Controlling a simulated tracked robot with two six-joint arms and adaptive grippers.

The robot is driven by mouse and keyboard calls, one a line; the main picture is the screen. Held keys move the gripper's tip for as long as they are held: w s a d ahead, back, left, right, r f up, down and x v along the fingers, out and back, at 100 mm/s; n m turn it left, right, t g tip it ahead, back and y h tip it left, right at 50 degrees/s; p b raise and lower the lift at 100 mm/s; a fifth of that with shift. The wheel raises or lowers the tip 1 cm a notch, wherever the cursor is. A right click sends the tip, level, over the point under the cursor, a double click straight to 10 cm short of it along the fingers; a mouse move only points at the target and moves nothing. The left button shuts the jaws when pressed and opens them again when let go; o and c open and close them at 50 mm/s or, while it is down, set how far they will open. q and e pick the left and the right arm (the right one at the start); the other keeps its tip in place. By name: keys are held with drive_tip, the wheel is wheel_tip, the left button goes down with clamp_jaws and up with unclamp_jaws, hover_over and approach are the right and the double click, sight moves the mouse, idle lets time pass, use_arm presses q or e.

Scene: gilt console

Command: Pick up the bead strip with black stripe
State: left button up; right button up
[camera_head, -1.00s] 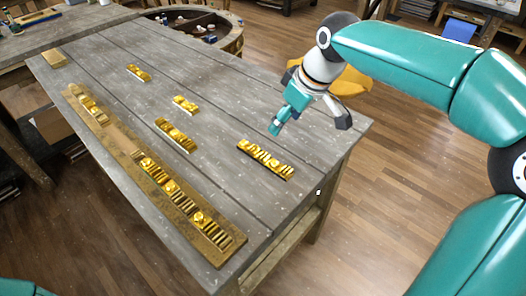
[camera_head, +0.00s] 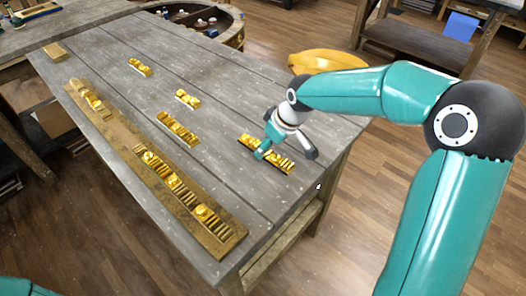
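The bead strip with black stripe (camera_head: 280,163) lies on the grey plank table, near its right end. It is gold, with a dark line along its near edge. My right gripper (camera_head: 286,154) is directly over this strip, fingers spread apart, one fingertip hiding part of its upper left. I cannot tell whether the fingers touch the strip. My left gripper is out of view.
A long wooden board (camera_head: 150,180) with several gold bead pieces runs along the table's near edge. Other gold strips lie in the middle (camera_head: 178,128), (camera_head: 188,99) and farther back (camera_head: 140,67). A small wooden block (camera_head: 54,51) sits at the far left corner.

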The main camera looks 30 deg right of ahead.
drive_tip(key=shift+x, duration=1.25)
clamp_jaws()
drive_tip(key=shift+r, duration=0.15)
